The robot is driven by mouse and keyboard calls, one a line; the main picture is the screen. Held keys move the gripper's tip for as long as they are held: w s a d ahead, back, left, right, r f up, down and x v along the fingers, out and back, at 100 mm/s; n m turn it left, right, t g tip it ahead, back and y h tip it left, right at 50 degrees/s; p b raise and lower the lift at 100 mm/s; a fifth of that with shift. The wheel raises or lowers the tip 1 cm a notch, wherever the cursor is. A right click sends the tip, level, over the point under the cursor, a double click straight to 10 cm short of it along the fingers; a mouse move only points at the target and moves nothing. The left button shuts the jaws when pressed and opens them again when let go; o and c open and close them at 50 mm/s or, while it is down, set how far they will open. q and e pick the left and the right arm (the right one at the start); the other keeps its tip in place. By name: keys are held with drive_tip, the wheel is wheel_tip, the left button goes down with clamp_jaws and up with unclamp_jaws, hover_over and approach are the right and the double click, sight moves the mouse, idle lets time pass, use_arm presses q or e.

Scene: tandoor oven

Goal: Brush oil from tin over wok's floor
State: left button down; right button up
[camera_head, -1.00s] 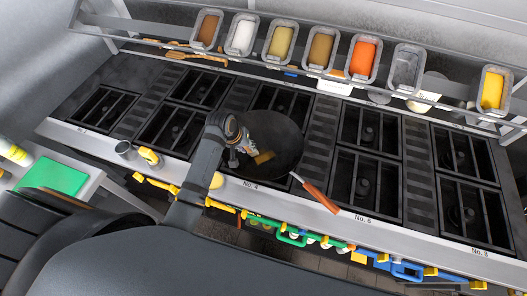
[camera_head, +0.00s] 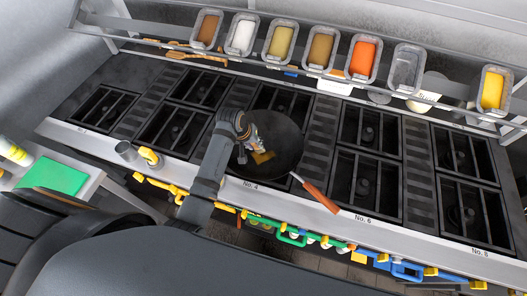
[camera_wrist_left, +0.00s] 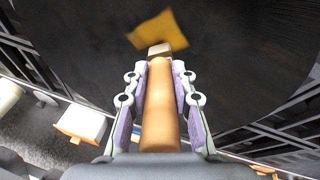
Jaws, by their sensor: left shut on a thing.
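The dark wok (camera_head: 283,150) sits on the burner at No. 4, its orange-brown handle (camera_head: 316,193) pointing to the lower right. My left gripper (camera_head: 252,140) reaches over the wok and is shut on a brush. In the left wrist view the brush's wooden handle (camera_wrist_left: 159,104) lies between the purple-padded fingers. Its yellow bristle head (camera_wrist_left: 161,34) is over the dark wok floor; it also shows in the head view (camera_head: 263,157). I cannot tell whether the bristles touch the floor. A metal tin (camera_head: 127,151) stands on the front ledge at the left. My right gripper is not in view.
Several spice containers (camera_head: 362,57) line the shelf behind the burners. A green board (camera_head: 54,176) lies on the left side table. Coloured handles (camera_head: 291,237) hang along the front edge.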

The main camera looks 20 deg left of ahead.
use_arm(q)
drive_tip(key=shift+w+d, duration=0.15)
drive_tip(key=shift+s+a, duration=1.8)
drive_tip(key=shift+a, duration=0.1)
drive_tip(key=shift+d, duration=0.1)
drive_tip(key=shift+w+d, duration=0.9)
drive_tip(key=shift+w, duration=0.1)
drive_tip(key=shift+r, duration=0.15)
